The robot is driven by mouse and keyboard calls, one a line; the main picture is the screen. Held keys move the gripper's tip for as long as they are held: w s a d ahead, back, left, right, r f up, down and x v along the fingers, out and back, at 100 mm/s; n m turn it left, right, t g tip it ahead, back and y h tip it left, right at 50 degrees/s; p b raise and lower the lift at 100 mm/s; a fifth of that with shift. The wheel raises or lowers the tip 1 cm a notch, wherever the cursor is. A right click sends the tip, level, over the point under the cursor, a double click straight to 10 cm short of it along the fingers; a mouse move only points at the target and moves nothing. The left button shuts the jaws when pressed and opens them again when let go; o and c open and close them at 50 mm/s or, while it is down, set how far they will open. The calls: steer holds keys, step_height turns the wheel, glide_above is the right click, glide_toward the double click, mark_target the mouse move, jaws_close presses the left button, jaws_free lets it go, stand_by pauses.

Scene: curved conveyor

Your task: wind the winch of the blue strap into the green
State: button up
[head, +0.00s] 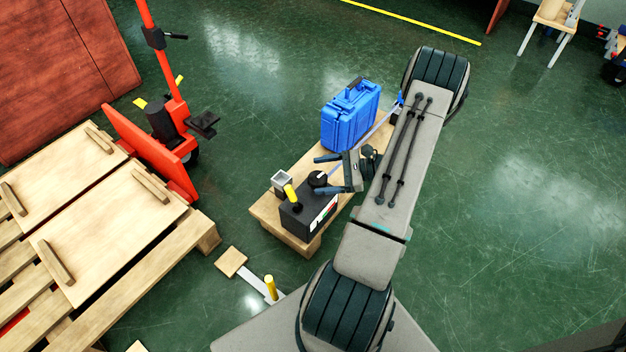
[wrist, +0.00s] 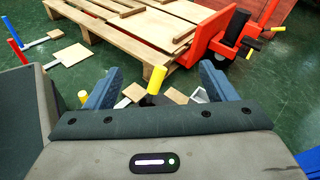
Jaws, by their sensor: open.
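The winch is a dark box (head: 303,222) on a wooden board, with a black round drum (head: 318,179) on top and an upright yellow crank handle (head: 290,194). A pale gauge strip (head: 326,213) on its side shows small green and red patches; its reading is too small to tell. A thin bluish strap (head: 378,128) runs from the drum past a blue case. My gripper (head: 321,173) is open above the drum, its fingers pointing towards the handle. In the wrist view, the yellow handle (wrist: 155,82) shows between the spread fingers, apart from both.
The blue case (head: 350,117) stands on the board behind my gripper. A red lift (head: 165,150) and wooden pallets (head: 120,235) are at left. A yellow-topped post (head: 270,286) stands on the floor in front.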

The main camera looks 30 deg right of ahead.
mark_target(313, 176)
steer(key=s+d+f+m+t+h+b, duration=0.1)
steer(key=s+d+f+m+t+h, duration=0.3)
steer(key=d+f+m+t, duration=0.55)
steer(key=w+a+b, duration=0.1)
steer(key=w+a, duration=0.1)
steer(key=w, duration=0.2)
steer(key=w+a+f+n+g+b, duration=0.1)
steer(key=w+a, duration=0.2)
steer(key=w, duration=0.1)
steer(key=w+a+g+b, duration=0.1)
steer(key=w+a, duration=0.1)
steer(key=w, duration=0.2)
steer(key=shift+w+a+f+n+g+b, duration=0.25)
steer(key=shift+a+f+n+b, duration=0.1)
steer(key=shift+f, duration=0.05)
steer(key=c, duration=1)
